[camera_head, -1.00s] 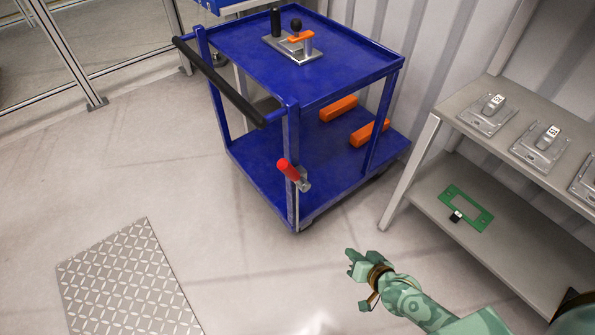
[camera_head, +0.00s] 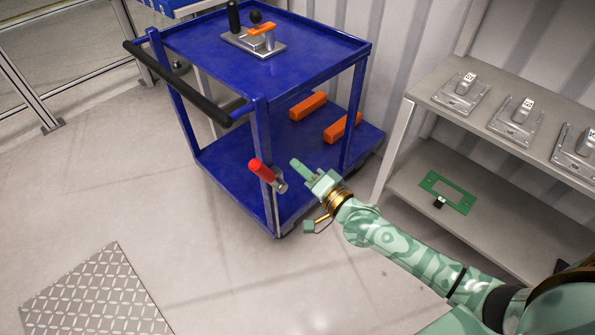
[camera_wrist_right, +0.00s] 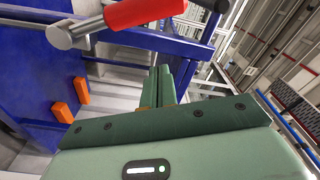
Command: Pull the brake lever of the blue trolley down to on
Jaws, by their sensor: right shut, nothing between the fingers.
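The blue trolley (camera_head: 268,65) stands in the upper middle of the head view. Its brake lever has a red grip (camera_head: 261,170) and a metal pivot (camera_head: 280,186) on the near corner post; the grip points up and left. In the right wrist view the red grip (camera_wrist_right: 145,12) and metal pivot (camera_wrist_right: 72,34) show large at the top. My right gripper (camera_head: 296,164) is shut and empty, just right of the lever and apart from it in the head view. Its closed fingers (camera_wrist_right: 160,84) lie below the red grip in the wrist view. My left gripper is not in view.
A grey shelf (camera_head: 440,88) with metal devices stands at the right, a green plate (camera_head: 448,192) on its lower board. Orange blocks (camera_head: 307,106) lie on the trolley's lower deck. A patterned floor plate (camera_head: 97,295) lies at lower left. Floor left of the trolley is clear.

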